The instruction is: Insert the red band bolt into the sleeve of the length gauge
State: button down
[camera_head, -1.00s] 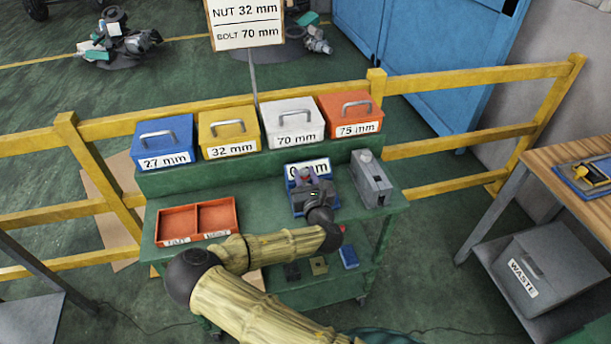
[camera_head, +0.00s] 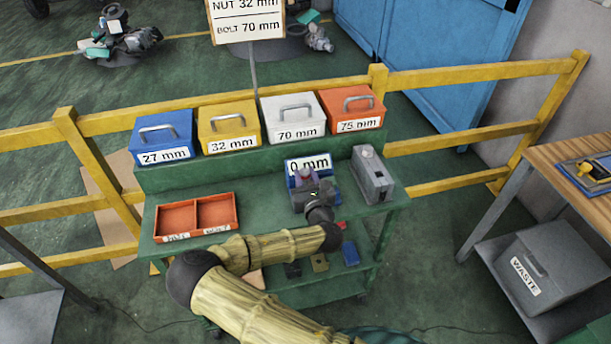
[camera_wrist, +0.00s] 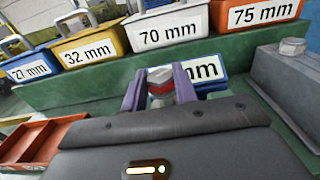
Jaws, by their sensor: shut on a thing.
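My gripper (camera_head: 306,178) is over the blue length gauge (camera_head: 288,178), whose display reads 0 mm. In the wrist view, the two purple fingers of my gripper (camera_wrist: 160,92) are shut on the red band bolt (camera_wrist: 160,76). Its grey head and the red band below it show between the fingertips. The gauge display (camera_wrist: 210,70) stands just behind the bolt, partly covered by the right finger. The bolt's lower end and the gauge's sleeve are hidden by my gripper, so I cannot tell whether the bolt is in the sleeve.
A grey block (camera_head: 374,182) with a hex piece on top stands right of the gauge. A red two-part tray (camera_head: 197,199) lies at the left. Blue, yellow, white and orange lidded boxes line the raised back shelf. A sign above reads nut 32 mm, bolt 70 mm.

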aim_at(304, 182)
jog(key=shift+f+b, duration=1.05)
jog(key=shift+f, duration=0.35)
jog(key=c, duration=1)
grip_release()
jog(key=shift+d, duration=0.1)
